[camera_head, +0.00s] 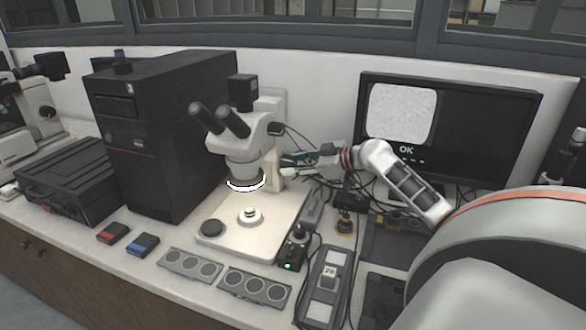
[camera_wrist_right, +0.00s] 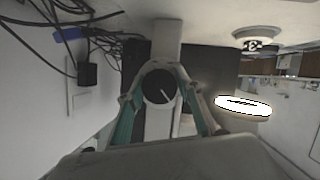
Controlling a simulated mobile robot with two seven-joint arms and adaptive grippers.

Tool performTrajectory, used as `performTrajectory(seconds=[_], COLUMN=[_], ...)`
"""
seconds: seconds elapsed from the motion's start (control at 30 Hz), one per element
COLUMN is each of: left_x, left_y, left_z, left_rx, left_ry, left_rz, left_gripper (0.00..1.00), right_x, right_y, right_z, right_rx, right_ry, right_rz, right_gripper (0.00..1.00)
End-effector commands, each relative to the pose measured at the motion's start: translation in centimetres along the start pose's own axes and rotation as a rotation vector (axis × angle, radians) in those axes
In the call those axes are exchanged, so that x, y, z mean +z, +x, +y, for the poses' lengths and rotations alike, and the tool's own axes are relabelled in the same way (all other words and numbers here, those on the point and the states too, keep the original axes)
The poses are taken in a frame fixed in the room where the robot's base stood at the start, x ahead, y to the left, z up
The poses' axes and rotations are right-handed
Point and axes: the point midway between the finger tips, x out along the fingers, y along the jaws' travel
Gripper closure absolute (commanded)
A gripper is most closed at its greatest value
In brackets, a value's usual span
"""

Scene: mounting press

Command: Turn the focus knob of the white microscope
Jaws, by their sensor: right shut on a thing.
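The white microscope (camera_head: 239,150) stands on its pale base in the middle of the bench, with black eyepieces and a lit ring under its head. Its focus knob (camera_wrist_right: 158,86) is a dark round disc with a light line, seen in the right wrist view on the white column. My right gripper (camera_head: 290,161) reaches in from the right to the side of the column. In the right wrist view its two green-sided fingers (camera_wrist_right: 159,95) are shut around the knob, one on each side. The knob is hidden in the head view. My left gripper is not in view.
A black computer tower (camera_head: 155,140) stands left of the microscope. A monitor (camera_head: 450,130) showing "OK" stands behind my right arm. Cables and small devices lie right of the base. Red (camera_head: 112,233) and blue (camera_head: 143,245) boxes and grey slide holders (camera_head: 190,264) lie in front.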

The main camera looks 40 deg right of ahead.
Motion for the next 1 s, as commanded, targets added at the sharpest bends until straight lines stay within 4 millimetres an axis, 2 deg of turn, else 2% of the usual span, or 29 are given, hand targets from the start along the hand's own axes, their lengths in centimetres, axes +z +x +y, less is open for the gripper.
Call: performTrajectory(seconds=[0.17,0.2,0.27,0.67,0.87,1.0], left_x=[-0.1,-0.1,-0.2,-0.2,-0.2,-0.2], left_y=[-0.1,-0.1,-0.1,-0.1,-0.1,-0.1], left_z=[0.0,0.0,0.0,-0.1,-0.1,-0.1], left_rx=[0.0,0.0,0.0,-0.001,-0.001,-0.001], left_ry=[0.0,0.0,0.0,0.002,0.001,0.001], left_rz=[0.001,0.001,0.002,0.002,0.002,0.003], left_gripper=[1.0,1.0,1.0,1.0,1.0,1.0], right_x=[-0.1,-0.1,-0.1,0.0,0.1,0.2], right_y=[0.0,0.0,0.0,-0.3,-2.2,-4.3], right_z=[0.0,0.0,0.0,0.0,0.0,-0.1], right_rx=[-0.001,-0.001,-0.001,-0.001,-0.002,-0.002], right_ry=[0.0,0.001,0.001,0.001,0.001,0.001], right_rz=[0.0,0.0,0.0,-0.001,-0.003,-0.004], right_gripper=[0.86,0.6,0.48,0.48,0.48,0.48])
